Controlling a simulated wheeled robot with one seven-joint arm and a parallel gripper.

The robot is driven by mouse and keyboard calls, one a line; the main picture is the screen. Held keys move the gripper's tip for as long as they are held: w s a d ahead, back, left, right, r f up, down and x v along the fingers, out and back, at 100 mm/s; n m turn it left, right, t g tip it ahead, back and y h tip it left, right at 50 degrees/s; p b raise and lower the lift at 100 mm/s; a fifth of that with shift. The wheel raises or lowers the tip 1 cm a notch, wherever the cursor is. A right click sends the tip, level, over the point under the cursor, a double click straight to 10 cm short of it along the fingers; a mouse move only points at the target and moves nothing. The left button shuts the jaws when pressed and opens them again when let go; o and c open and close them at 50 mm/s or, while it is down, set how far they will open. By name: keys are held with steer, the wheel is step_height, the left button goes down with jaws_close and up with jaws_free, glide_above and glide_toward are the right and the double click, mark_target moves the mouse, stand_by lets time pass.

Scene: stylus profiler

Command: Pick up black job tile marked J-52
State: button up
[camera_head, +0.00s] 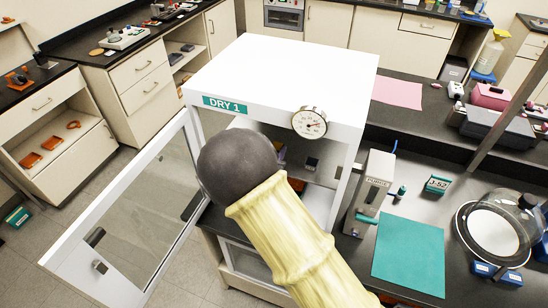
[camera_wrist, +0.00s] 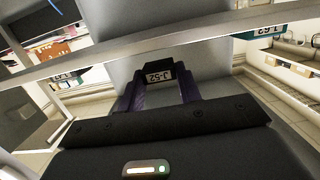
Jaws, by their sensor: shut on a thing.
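A black job tile marked J-52 (camera_wrist: 158,73) is between the purple fingertips of my gripper (camera_wrist: 158,84) in the wrist view. Its white label appears upside down there. My gripper is shut on it. A teal piece also marked J-52 (camera_head: 437,185) lies on the right-hand counter.
The cabinet's glass door (camera_head: 140,215) stands open to the left. A dial gauge (camera_head: 309,123) is on its front edge. On the right are a grey instrument (camera_head: 370,185), a teal mat (camera_head: 408,255) and a round glass-topped vessel (camera_head: 497,228). A pale bar (camera_wrist: 150,52) crosses the wrist view.

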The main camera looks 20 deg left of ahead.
step_height(320, 180, up, 7)
steer(key=b, duration=0.1)
steer(key=shift+r, duration=0.2)
stand_by(0.4)
steer(key=o, duration=0.4)
steer(key=shift+c, duration=0.2)
jaws_close()
steer(key=shift+w, duration=0.1)
